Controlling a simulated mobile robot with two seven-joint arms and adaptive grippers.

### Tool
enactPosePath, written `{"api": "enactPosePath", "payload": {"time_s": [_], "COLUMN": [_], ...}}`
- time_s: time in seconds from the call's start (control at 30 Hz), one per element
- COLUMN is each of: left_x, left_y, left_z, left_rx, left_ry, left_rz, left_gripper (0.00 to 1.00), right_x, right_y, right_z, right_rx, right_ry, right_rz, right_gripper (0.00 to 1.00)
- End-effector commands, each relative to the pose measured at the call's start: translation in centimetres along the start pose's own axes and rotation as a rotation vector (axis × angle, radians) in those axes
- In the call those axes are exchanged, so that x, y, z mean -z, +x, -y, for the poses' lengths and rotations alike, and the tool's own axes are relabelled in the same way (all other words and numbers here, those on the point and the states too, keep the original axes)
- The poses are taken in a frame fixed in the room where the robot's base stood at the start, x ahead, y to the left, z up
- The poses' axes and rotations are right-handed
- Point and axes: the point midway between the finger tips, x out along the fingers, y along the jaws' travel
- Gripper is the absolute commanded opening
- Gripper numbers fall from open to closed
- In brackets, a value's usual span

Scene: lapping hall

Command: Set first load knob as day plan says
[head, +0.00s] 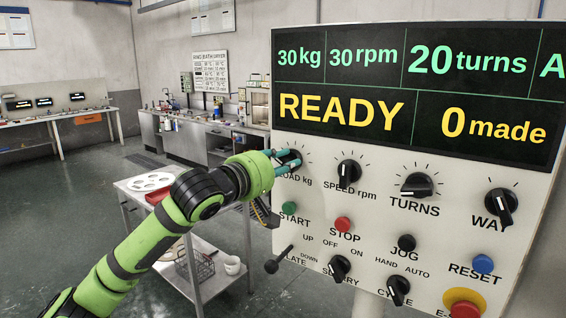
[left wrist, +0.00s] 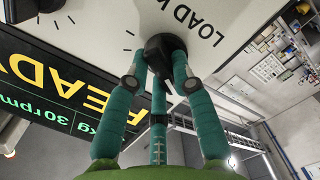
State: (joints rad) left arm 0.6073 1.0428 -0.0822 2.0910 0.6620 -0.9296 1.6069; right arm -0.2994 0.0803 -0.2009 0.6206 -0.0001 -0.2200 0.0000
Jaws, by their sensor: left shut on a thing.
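The black load knob (head: 293,160) is at the left of the panel's upper knob row, above the label "LOAD kg". My left gripper (head: 284,159) has its teal fingers around this knob. The left wrist view shows the fingers (left wrist: 158,75) closed on the black knob (left wrist: 163,50), with tick marks beside it. The fingers hide part of the knob, so its pointer is hard to read. The display (head: 415,90) reads 30 kg, 30 rpm, 20 turns, READY and 0 made. The day plan cannot be told for certain in view. My right gripper is not in view.
The speed knob (head: 349,173), turns knob (head: 417,185) and way knob (head: 502,206) sit to the right. Below are a green start button (head: 289,208), a red stop button (head: 343,224) and small switches. A steel cart (head: 213,285) stands at the panel's left.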

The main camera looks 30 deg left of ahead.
Motion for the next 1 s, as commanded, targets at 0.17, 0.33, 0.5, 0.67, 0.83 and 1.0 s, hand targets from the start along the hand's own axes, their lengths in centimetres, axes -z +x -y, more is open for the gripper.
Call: {"api": "enactPosePath", "payload": {"time_s": [0.17, 0.33, 0.5, 0.67, 0.83, 1.0], "left_x": [0.1, 0.0, 0.0, 0.0, 0.0, -0.1], "left_y": [0.0, 0.0, 0.0, -0.6, -2.7, -5.2], "left_z": [-0.1, 0.0, 0.0, 0.1, 0.2, 0.2], "left_rx": [-0.002, -0.001, 0.0, 0.001, 0.003, 0.002], "left_ry": [-0.001, -0.001, -0.002, -0.002, 0.001, -0.001], "left_rz": [-0.001, -0.001, -0.001, 0.0, 0.0, 0.001], "left_gripper": [0.37, 0.49, 0.49, 0.49, 0.49, 0.49], "right_x": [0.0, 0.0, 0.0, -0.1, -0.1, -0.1], "right_y": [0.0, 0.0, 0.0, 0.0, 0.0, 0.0], "right_z": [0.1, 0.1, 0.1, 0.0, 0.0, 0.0], "right_rx": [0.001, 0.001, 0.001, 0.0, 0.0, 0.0], "right_ry": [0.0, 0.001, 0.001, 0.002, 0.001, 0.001], "right_rz": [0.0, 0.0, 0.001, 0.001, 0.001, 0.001], "right_gripper": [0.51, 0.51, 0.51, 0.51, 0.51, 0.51]}}
